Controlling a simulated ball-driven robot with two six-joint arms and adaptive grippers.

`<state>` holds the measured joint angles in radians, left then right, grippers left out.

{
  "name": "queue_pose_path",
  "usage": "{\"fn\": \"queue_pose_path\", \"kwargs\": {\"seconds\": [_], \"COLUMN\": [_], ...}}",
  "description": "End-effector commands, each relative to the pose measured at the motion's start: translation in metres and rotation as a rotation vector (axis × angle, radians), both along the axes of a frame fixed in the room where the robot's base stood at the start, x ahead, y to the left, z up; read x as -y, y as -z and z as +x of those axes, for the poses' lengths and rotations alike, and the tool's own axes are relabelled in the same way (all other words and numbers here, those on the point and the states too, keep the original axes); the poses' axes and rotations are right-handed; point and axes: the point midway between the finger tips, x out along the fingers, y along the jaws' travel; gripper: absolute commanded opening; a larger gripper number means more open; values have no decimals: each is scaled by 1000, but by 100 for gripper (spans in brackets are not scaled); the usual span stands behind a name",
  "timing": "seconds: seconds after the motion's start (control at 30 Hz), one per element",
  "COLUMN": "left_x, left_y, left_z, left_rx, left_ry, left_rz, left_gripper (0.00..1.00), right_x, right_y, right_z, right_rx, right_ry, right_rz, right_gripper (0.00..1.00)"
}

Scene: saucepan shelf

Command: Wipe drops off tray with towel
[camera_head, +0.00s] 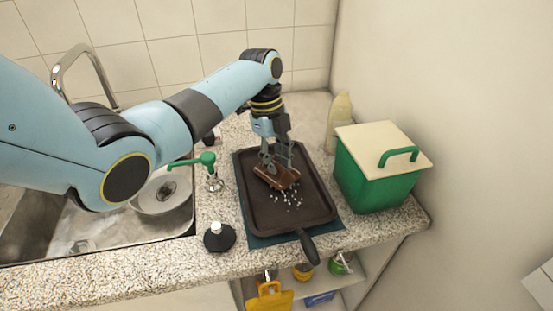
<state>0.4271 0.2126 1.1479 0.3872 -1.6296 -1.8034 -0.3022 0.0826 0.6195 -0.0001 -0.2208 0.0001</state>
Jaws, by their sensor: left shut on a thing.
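A dark tray (309,208) with a black handle toward the counter's front edge lies on a dark teal mat (262,241). White drops (287,198) are scattered near the tray's middle. My left gripper (277,170) points down over the tray and is shut on a brown folded towel (281,180). The towel is at the tray's surface, just behind and beside the drops; whether it presses on the tray I cannot tell. My right gripper is not in view.
A green box (372,175) with a cream lid stands right of the tray. A pale bottle (340,115) is behind it. A green-handled tap (207,163) and a black round stopper (219,237) stand left, by the steel sink (95,238). Shelves with small items are below.

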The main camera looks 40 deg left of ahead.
Motion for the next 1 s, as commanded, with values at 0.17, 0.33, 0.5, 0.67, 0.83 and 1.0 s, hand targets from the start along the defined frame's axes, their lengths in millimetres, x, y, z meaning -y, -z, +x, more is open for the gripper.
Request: {"fn": "queue_pose_path", "kwargs": {"seconds": [0.17,0.33,0.5,0.67,0.83,1.0], "left_x": [0,0,0,0,1,9], "left_y": [3,6,8,11,10,7], "left_z": [0,0,0,0,-1,-7], "left_rx": [0,0,0,0,0,-2], "left_ry": [0,0,0,0,0,1], "left_rz": [0,0,0,0,0,-2], "left_gripper": [0,0,0,0,0,0], "right_x": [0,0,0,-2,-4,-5], "right_y": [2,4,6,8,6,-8], "right_z": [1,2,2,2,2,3], "right_rx": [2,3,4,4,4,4], "right_ry": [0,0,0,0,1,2], "right_rz": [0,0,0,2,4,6], "right_gripper": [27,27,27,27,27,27]}}
